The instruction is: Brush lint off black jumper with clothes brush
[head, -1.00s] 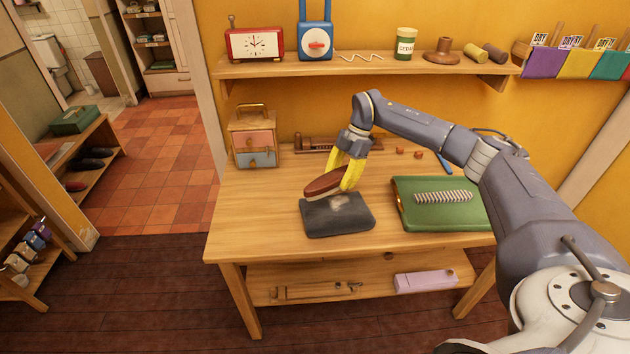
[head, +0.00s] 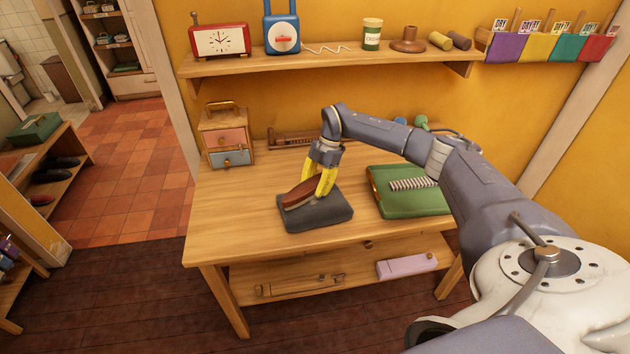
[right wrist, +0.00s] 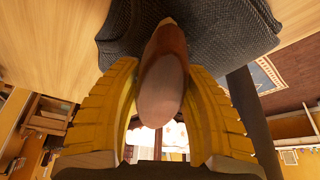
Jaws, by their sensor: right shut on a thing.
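The black jumper (head: 330,213) lies folded on the wooden table, and it also shows at the top of the right wrist view (right wrist: 232,28). The clothes brush (head: 298,195) has a reddish-brown back and sits at the jumper's left part, low over it or touching; I cannot tell which. My right gripper (head: 315,193) has yellow fingers shut on the brush. In the right wrist view the brush (right wrist: 163,85) is between both fingers. No pale lint shows on the visible part of the jumper; the brush and fingers hide some of it. My left gripper is not in view.
A green case (head: 412,203) with a striped coil (head: 413,184) on it lies right of the jumper. A small drawer box (head: 227,140) stands at the table's back left. A wall shelf (head: 330,63) runs above. The table's front left is clear.

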